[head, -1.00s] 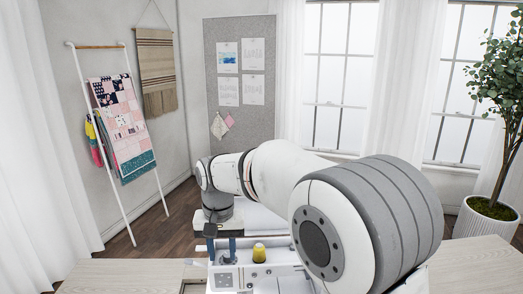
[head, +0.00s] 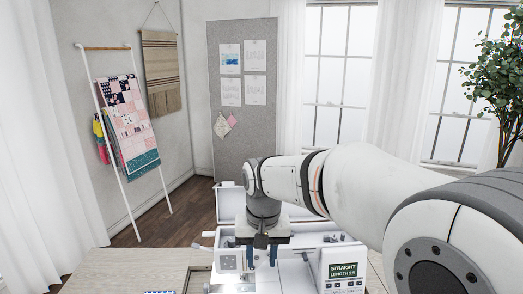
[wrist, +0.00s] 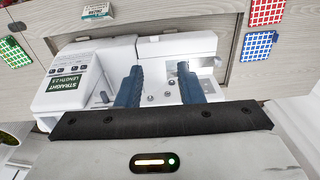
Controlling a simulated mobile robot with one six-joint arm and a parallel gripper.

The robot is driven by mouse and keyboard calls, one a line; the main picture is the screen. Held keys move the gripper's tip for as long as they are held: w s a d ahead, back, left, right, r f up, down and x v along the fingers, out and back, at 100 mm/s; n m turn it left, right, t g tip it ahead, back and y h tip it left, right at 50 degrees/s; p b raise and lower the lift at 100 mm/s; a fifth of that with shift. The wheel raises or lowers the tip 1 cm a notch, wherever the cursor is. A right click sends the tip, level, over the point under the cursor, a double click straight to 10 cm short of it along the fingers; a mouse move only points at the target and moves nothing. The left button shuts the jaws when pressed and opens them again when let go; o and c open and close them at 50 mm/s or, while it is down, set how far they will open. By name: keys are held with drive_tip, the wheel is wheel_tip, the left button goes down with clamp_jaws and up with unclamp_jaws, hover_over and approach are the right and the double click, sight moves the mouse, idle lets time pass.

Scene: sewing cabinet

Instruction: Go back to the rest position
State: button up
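My gripper (head: 262,256) hangs over a white sewing machine (head: 322,264) in the head view, at the end of my arm. In the wrist view my gripper (wrist: 161,88) has its two blue fingers wide apart, with nothing held between them. The sewing machine (wrist: 118,55) lies beyond and below the fingers. Its screen reads "STRAIGHT LENGTH 2.5". Whether the fingers touch the machine cannot be told.
The machine is set in a pale wooden cabinet top (head: 125,270). In the wrist view, green (wrist: 14,50), blue (wrist: 258,45) and red (wrist: 265,11) checked squares and a small box (wrist: 96,11) lie around the machine. A ladder rack (head: 112,150) stands at the left.

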drive_tip(key=s+d+f+t, duration=0.2)
drive_tip(key=s+d+f, duration=0.1)
drive_tip(key=s+d, duration=1.2)
drive_tip(key=shift+s+m, duration=0.3)
drive_tip(key=shift+s, duration=0.1)
drive_tip(key=shift+c, duration=0.2)
